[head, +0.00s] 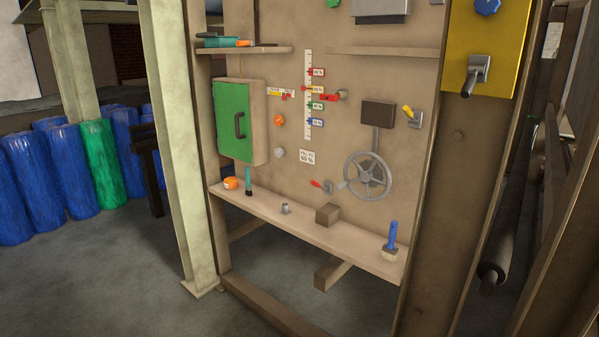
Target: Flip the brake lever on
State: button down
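Several levers show on the upright tan panel (335,140), and I cannot read any label that marks one as the brake lever. A yellow-handled lever (408,111) sits on a grey plate to the right, its handle tilted up and left. A small red-tipped lever (317,184) is left of the grey handwheel (367,176). A red-handled lever (329,97) points left beside the white scale (308,95). A grey lever (475,76) hangs down on the yellow panel (500,30). My gripper is not in view.
A ledge (300,228) below carries a blue-handled brush (391,240), a brown block (328,214) and an orange tape roll (231,183). A green-doored cabinet (235,120) juts out left. Posts flank the panel. Floor (190,310) in front looks clear.

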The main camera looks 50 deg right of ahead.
aim_at(313, 182)
jog(key=z, duration=0.1)
jog(key=i, duration=1.4)
jog(key=z, duration=0.1)
